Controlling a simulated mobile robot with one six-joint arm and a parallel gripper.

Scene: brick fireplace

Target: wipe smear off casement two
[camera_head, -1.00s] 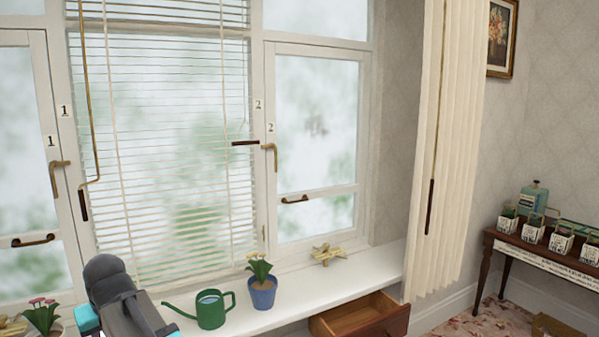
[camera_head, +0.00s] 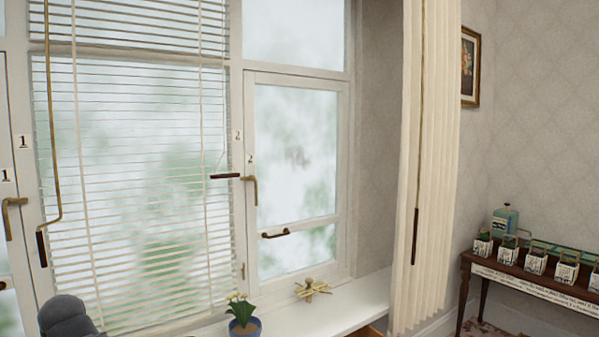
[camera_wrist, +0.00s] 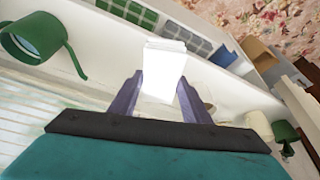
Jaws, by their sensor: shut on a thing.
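Casement two (camera_head: 345,130) is the right-hand window, marked with a "2" and closed in its frame. A faint grey smear (camera_head: 297,156) is on its upper pane, right of the middle. A brass handle (camera_head: 251,188) is on its left edge and a dark-gripped pull bar (camera_head: 275,234) is on its lower rail. My gripper (camera_wrist: 163,92) is shut on a plain white block (camera_wrist: 163,70), which sits between its two purple-grey fingers. In the head view my fingers and the block are out of sight. The block is apart from the pane.
A slatted blind (camera_head: 140,190) hangs left of casement two, and a cream vertical blind (camera_head: 432,170) hangs to its right. On the sill (camera_head: 350,312) are a blue flowerpot (camera_head: 245,328) and a brass star-shaped piece (camera_head: 313,289). A green watering can (camera_wrist: 40,40) shows in the wrist view.

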